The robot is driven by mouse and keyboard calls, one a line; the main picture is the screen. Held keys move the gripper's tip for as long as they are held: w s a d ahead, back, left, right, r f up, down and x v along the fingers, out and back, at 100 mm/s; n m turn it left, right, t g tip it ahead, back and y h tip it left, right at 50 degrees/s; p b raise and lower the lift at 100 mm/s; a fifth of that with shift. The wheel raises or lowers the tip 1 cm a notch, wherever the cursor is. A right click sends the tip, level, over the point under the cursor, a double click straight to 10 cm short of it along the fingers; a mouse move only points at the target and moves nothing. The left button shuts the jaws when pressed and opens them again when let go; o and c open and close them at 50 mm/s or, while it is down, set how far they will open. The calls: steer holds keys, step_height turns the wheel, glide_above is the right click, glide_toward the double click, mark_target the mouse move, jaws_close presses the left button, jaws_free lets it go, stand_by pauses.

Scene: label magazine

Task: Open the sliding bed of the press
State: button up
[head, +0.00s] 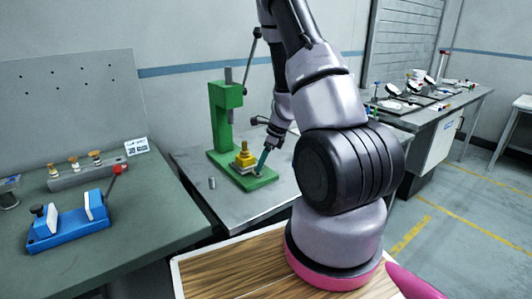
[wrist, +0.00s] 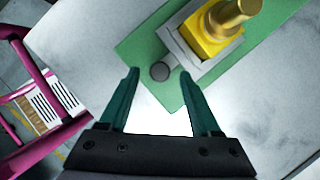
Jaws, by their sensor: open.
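The green press (head: 221,118) stands on the grey bench, its green base (head: 259,183) reaching toward the front. A light grey sliding bed (wrist: 177,48) lies on the base in the wrist view and carries a yellow block with a brass-coloured cylinder (wrist: 229,20); the yellow piece also shows in the head view (head: 245,158). A round grey knob (wrist: 160,72) is at the bed's near end. My gripper (wrist: 159,76) is open, its teal fingertips to either side of the knob in the picture. I cannot tell their height over it. In the head view my gripper (head: 261,168) is at the base's front.
A small grey cylinder (head: 212,183) stands on the bench left of the press base. A blue fixture (head: 68,228) with a red-knobbed lever is on the green table at left. Another bench (head: 420,118) with several items is at right.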

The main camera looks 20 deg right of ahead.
steer(key=v, duration=0.9)
steer(key=shift+r, duration=0.3)
steer(key=s+a+r+n+t, duration=0.1)
steer(key=s+a+r+n, duration=0.3)
steer(key=r, duration=0.5)
steer(key=s+a+r+n, duration=0.1)
steer(key=a+r+n, duration=0.4)
steer(key=r, duration=0.4)
steer(key=s+a+r+n+t+h, duration=0.1)
steer(key=s+a+r+n+t, duration=0.2)
steer(key=s+r+n, duration=0.8)
steer(key=s+a, duration=0.1)
steer(key=s, duration=0.2)
steer(key=shift+s+r+n+t+h, duration=0.2)
steer(key=shift+r+n+t+h, duration=0.1)
steer(key=shift+n+h, duration=0.1)
